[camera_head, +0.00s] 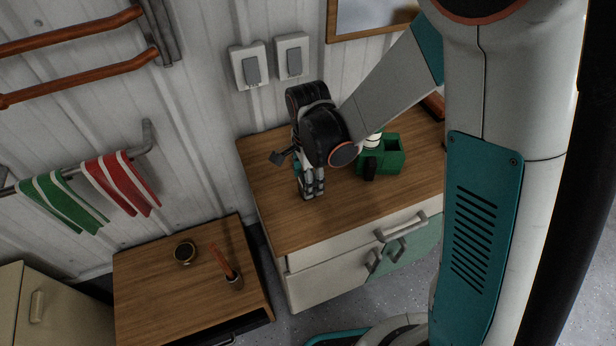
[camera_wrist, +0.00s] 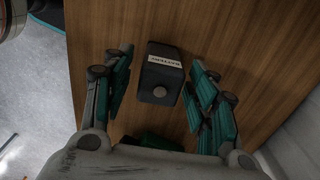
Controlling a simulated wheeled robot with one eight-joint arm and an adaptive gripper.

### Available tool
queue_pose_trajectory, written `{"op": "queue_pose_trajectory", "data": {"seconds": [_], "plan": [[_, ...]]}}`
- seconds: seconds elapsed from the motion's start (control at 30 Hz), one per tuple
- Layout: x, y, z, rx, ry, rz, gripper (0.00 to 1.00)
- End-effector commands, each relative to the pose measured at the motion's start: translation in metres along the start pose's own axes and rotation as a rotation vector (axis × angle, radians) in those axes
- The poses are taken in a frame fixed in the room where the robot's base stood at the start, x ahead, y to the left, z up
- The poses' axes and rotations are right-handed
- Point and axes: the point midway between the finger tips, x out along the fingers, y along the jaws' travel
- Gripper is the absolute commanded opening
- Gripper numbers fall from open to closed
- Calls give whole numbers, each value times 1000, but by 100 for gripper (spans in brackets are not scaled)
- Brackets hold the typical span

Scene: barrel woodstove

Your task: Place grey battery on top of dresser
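A dark grey battery (camera_wrist: 163,74) with a white "BATTERY" label is on or just above a wooden top in the wrist view. My gripper (camera_wrist: 160,68) is open, with its teal-padded fingers on either side of the battery. Gaps show between the fingers and the battery. In the head view my gripper (camera_head: 312,188) points down over the wooden top of a white and green cabinet (camera_head: 290,235), and I cannot make out the battery there. A lower wooden-topped unit (camera_head: 150,285) stands to the left. I cannot tell which one is the dresser.
A green open box (camera_head: 390,158) stands on the cabinet top, right of my gripper. Towels hang on a wall rail.

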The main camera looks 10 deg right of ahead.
Motion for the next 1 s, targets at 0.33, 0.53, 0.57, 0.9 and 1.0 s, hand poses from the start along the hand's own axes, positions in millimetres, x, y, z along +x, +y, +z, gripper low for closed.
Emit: {"op": "queue_pose_trajectory", "data": {"seconds": [0.33, 0.53, 0.57, 0.9, 1.0], "plan": [[-9, 0, 0, 0, 0, 0, 53], [-46, 0, 0, 0, 0, 0, 53], [-53, 0, 0, 0, 0, 0, 53], [-112, 0, 0, 0, 0, 0, 53], [-119, 0, 0, 0, 0, 0, 53]]}}
